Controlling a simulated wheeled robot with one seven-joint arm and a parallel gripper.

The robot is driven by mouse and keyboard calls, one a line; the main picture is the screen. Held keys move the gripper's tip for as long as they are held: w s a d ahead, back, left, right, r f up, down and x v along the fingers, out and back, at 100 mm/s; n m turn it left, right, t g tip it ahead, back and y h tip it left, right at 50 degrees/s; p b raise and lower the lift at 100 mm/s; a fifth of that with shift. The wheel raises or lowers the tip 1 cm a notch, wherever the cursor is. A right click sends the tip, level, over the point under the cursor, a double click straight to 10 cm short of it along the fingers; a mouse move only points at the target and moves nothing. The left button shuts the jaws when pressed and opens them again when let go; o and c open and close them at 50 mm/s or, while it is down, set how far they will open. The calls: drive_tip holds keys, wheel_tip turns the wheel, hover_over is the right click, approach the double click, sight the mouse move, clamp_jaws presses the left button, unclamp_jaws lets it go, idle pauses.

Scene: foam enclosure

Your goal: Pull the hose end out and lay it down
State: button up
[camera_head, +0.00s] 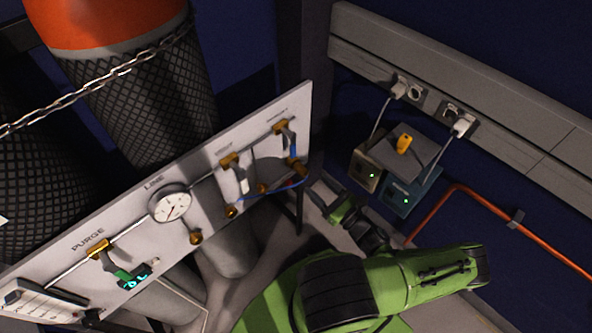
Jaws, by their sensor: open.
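A thin blue hose (270,190) sags along the lower right of the white valve panel (212,183). It runs between the brass fitting (231,212) at its left and the brass fittings near the panel's right edge. I cannot tell whether either end is seated fully or loosely. My gripper (320,196) is at the far end of my green arm, just right of the panel's lower right edge and near the hose's right end. It is open. Its fingers are small and dark, and I see nothing held between them.
The panel carries a round gauge (171,205) and several brass valves with handles. Chained cylinders (140,90) stand behind it. Two boxes (392,172) with plugs hang on the right wall. An orange pipe (520,230) runs along that wall.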

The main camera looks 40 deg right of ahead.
sight(299, 168)
drive_tip(key=w, duration=0.3)
drive_tip(key=w+r, duration=0.1)
drive_tip(key=w, duration=0.5)
drive_tip(key=shift+a+r+p, duration=0.15)
drive_tip(key=shift+p, duration=0.25)
drive_tip(key=shift+c, duration=0.3)
idle(0.6)
drive_tip(key=c, duration=1)
drive_tip(key=o, duration=1.6)
